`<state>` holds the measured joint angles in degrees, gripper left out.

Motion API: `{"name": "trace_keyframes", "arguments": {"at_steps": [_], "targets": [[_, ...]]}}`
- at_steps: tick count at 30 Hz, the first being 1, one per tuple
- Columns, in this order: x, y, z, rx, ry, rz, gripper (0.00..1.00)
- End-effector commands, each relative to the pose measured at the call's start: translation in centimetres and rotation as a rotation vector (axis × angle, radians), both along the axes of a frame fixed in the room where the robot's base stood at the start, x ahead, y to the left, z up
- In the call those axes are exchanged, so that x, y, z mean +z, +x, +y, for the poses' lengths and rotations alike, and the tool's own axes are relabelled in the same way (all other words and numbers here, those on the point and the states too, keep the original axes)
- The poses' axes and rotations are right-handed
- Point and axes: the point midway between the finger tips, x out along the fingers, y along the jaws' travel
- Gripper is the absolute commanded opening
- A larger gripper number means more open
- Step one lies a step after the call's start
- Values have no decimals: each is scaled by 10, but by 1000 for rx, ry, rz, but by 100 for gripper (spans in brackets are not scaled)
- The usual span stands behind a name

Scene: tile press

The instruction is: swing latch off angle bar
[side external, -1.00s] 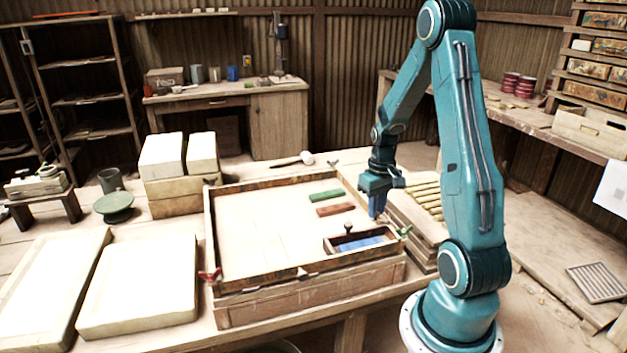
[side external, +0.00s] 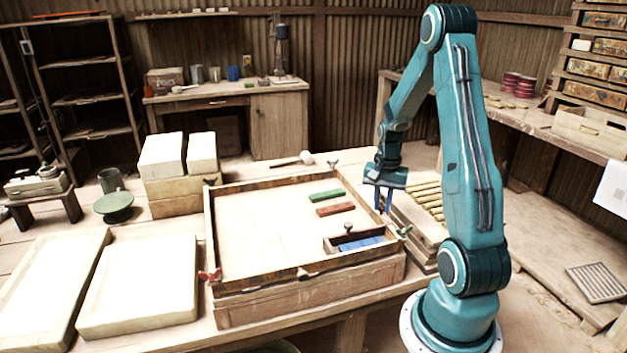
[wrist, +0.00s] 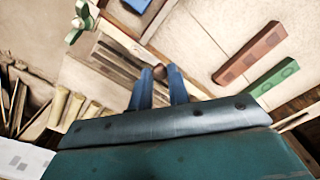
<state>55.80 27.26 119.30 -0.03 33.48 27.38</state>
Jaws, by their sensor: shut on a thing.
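My gripper (side external: 383,201) points down at the right edge of the wooden press frame (side external: 208,235). In the wrist view its blue fingers (wrist: 158,92) are close together around a small brownish-red piece (wrist: 159,71), which looks like the latch's knob. The fingers hide most of that piece, and it is too small to make out in the side view. I cannot pick out the angle bar with certainty.
A red wing nut (side external: 210,275) is at the near left corner. Stacked boards (side external: 425,240) stand close on the right.

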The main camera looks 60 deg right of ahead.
Motion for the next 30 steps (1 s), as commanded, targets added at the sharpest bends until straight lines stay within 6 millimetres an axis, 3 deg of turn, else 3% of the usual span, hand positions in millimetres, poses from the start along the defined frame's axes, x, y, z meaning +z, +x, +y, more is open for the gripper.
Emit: {"name": "trace_keyframes", "arguments": {"at_steps": [9, 23, 24, 26, 30], "targets": [[1, -2, -5, -122, -5, -2, 0], [1, -3, -5, -137, -6, -3, 0], [1, -3, -5, -137, -6, -3, 25], [1, -3, -5, -137, -5, -1, 37], [1, -3, -5, -136, -3, -1, 39]]}}
